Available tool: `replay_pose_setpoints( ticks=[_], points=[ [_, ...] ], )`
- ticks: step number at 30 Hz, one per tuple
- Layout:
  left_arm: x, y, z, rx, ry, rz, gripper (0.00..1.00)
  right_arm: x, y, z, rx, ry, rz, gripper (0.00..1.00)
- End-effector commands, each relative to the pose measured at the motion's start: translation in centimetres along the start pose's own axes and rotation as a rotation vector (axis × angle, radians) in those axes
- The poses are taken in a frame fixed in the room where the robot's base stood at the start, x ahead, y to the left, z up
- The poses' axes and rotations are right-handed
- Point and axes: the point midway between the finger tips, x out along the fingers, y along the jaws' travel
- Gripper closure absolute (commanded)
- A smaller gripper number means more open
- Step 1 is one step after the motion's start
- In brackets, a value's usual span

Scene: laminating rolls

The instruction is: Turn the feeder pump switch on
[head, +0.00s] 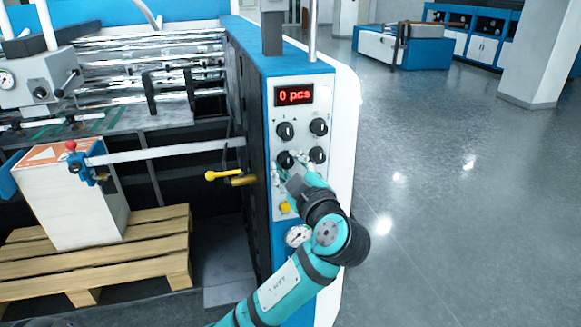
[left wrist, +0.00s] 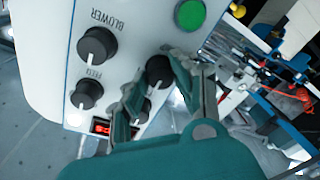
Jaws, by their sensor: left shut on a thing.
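A white control panel (head: 305,107) on the blue machine post carries several black rotary knobs under a red "0 pcs" display (head: 293,95). My left gripper (head: 290,170) reaches up to the panel from below, at the lower-left knob (head: 284,158). In the left wrist view the panel appears upside down. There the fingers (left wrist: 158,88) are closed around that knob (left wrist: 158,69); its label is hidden. A knob beside the word "BLOWER" (left wrist: 97,45) and one by a partly readable "FEED" label (left wrist: 87,95) stand free. My right gripper is not in view.
A green button (left wrist: 190,14) sits near the held knob. A yellow button (head: 285,208) and a gauge (head: 298,236) lie below on the panel. A yellow-ended lever (head: 225,175) juts out left of the post. A pallet (head: 110,255) stands at left; open floor (head: 440,190) lies right.

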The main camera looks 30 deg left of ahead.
Motion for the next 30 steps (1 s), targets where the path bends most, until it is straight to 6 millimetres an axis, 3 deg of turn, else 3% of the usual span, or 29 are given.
replay_pose_setpoints(
  ticks=[12,30],
  points=[
    [0.0,-0.4,0.4,0.243,0.012,0.011,1.00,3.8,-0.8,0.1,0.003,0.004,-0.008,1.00],
    [0.0,-0.1,0.1,0.791,0.043,0.043,1.00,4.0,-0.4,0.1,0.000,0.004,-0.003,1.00]
  ],
)
